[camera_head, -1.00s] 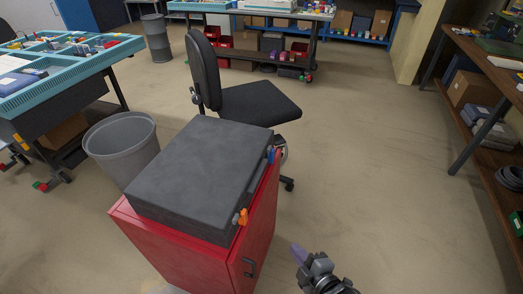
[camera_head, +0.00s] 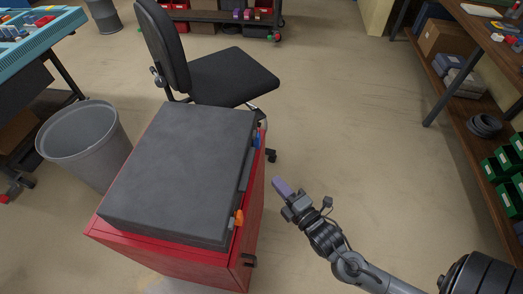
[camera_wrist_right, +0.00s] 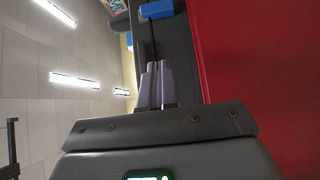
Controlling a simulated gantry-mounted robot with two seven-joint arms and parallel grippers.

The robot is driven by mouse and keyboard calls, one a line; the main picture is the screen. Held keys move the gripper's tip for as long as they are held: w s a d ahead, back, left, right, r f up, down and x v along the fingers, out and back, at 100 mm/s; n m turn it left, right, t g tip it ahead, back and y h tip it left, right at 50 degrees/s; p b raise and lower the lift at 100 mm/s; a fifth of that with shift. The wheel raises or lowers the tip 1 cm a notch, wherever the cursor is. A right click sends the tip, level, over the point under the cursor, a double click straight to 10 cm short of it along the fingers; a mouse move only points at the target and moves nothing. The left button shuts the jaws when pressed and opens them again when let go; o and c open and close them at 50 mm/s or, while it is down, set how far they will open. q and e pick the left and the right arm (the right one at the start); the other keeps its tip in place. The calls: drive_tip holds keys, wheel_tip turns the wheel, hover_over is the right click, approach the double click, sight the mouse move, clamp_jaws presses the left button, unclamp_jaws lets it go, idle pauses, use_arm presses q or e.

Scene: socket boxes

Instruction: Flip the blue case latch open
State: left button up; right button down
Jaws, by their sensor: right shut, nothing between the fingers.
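The dark grey case (camera_head: 185,165) lies closed on a red cabinet (camera_head: 180,266). Its blue latch (camera_head: 257,139) is on the right side near the far corner. An orange latch (camera_head: 239,218) is on the same side near the front corner. My right gripper (camera_head: 277,184) is shut and empty, to the right of the case and apart from it. In the right wrist view, the shut fingers (camera_wrist_right: 157,72) point toward the blue latch (camera_wrist_right: 157,11) at the top, with a gap between. My left gripper is not in view.
A black office chair (camera_head: 220,80) stands behind the cabinet, and a grey bin (camera_head: 85,145) is to its left. Shelving (camera_head: 465,90) is at the right. The floor (camera_head: 345,130) between my right gripper and the shelving is clear.

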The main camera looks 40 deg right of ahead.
drive_tip(key=b, duration=0.3)
approach(255, 143)
drive_tip(key=w+a, duration=0.3)
drive_tip(key=shift+w+d+b, duration=0.75)
drive_tip(key=shift+w+d, duration=0.35)
drive_tip(key=shift+d, duration=0.1)
drive_tip(key=shift+w+d, duration=0.25)
drive_tip(key=shift+d, duration=0.2)
drive_tip(key=shift+w+r, duration=0.1)
